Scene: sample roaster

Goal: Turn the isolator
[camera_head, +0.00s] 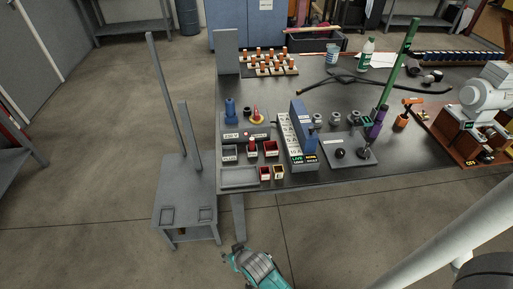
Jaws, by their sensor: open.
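The likely isolator (257,116) is a small red handle on a yellow base. It stands at the back right of a grey box (232,133) with a "230 V" label, on the left part of the dark workbench. It is too small to tell which way the handle points. My gripper (235,252) is at the bottom of the view, in front of and below the bench's front edge. It is open, well apart from the isolator, and its fingers point up and left. Nothing shows between its fingers.
A blue knob (230,107) stands left of the isolator. Small red and grey bins (270,149) sit in front, a long white labelled strip (287,142) to the right. A grey stand (185,190) with tall posts is left of the bench (415,150). The floor in front is clear.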

